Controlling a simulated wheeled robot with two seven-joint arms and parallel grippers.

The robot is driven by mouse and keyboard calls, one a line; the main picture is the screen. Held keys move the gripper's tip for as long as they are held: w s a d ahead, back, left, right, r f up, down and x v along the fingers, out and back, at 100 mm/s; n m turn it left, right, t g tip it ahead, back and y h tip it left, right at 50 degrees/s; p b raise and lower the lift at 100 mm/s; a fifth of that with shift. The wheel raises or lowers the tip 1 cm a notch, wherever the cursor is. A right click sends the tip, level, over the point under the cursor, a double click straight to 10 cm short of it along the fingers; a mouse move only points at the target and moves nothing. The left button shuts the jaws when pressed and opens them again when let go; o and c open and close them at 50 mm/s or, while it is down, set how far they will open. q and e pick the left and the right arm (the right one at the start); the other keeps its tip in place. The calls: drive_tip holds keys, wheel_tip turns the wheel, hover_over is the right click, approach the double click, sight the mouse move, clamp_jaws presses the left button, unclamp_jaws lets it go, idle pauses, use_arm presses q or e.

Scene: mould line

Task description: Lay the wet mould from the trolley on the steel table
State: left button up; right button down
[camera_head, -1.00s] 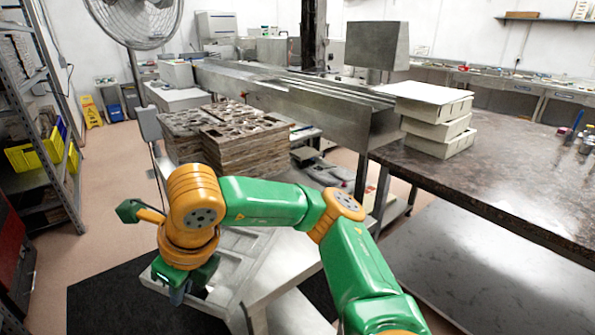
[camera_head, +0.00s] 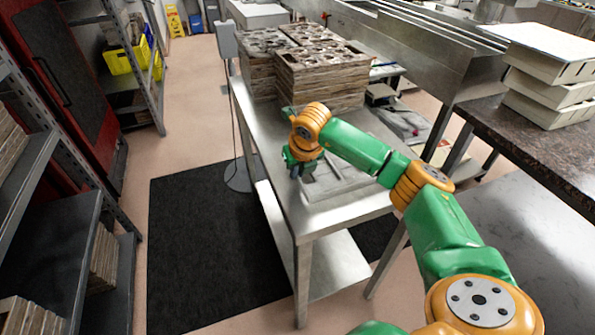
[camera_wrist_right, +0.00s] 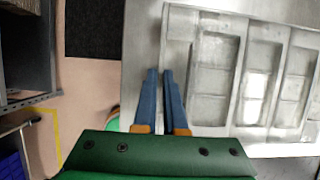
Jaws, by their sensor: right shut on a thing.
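The grey mould (camera_head: 350,182) with rectangular recesses lies flat at the near part of the steel table (camera_head: 318,217), in front of the stacked moulds. Whether it rests fully on the top is hard to tell. My right gripper (camera_head: 297,174) is at its left edge, pointing down. In the right wrist view the blue fingers (camera_wrist_right: 166,92) are close together at the edge of the mould (camera_wrist_right: 215,70), which extends to the right. The gripper is shut on that edge. I cannot pick out the trolley. My left gripper is not in view.
Stacks of brown moulds (camera_head: 318,80) stand behind on the table. White blocks (camera_head: 550,75) sit on a dark counter (camera_head: 560,150) at right. A black mat (camera_head: 215,235) lies on the floor left of the table. Shelving (camera_head: 60,215) stands at left.

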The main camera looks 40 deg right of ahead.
drive_tip(key=shift+f, duration=0.5)
drive_tip(key=shift+a+f, duration=0.1)
drive_tip(key=shift+f, duration=0.25)
drive_tip(key=c, duration=1)
unclamp_jaws()
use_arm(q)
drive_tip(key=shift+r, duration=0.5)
use_arm(e)
drive_tip(key=shift+r, duration=0.15)
drive_tip(key=shift+s+r, duration=0.2)
drive_tip(key=shift+r, duration=0.15)
use_arm(q)
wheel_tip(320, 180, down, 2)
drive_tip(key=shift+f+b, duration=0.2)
drive_tip(key=shift+b, duration=0.95)
use_arm(e)
drive_tip(key=v, duration=1.1)
drive_tip(key=shift+s, duration=0.1)
